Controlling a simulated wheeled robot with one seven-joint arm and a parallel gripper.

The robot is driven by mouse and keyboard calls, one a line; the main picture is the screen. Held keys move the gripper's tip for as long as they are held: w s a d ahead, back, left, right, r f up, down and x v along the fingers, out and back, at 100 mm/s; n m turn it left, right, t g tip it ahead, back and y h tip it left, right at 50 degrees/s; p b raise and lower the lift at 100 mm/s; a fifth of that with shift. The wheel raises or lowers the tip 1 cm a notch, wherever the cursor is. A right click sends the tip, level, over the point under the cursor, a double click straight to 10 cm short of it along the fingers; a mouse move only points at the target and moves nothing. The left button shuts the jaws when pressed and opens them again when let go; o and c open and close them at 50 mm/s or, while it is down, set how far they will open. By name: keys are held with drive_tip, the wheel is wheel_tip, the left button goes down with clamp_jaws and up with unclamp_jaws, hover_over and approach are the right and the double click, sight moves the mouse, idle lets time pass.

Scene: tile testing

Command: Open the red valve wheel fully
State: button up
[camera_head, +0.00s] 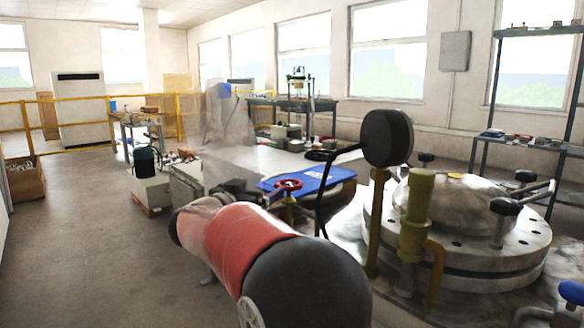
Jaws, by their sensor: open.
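The red valve wheel (289,184) is small in the middle of the view, on top of a brass-coloured valve body. It lies about level, in front of a blue sheet. My red and dark arm reaches in from the bottom centre. My gripper (256,193) appears as a dark shape just left of the wheel, beyond the arm's far end. It is open, and no object shows between its fingers. Whether the fingers touch the wheel's rim cannot be told, as the gripper is small and partly hidden by the arm.
A large round metal vessel (459,230) with clamps stands at the right. A black round gauge (387,138) and a yellow-green cylinder (417,202) rise near the wheel. A blue sheet (322,178) lies behind it. Open floor (80,240) is at the left.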

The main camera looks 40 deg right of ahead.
sight(288, 183)
drive_tip(key=d+g, duration=0.1)
drive_tip(key=d, duration=0.2)
drive_tip(key=d+m+g, duration=0.1)
drive_tip(key=d, duration=0.2)
drive_tip(key=d+m+g, duration=0.1)
drive_tip(key=d, duration=0.1)
drive_tip(key=shift+s+d+g+h+p, duration=0.1)
drive_tip(key=shift+d+g+h+p, duration=0.2)
drive_tip(key=shift+d+h, duration=0.1)
drive_tip(key=c, duration=1)
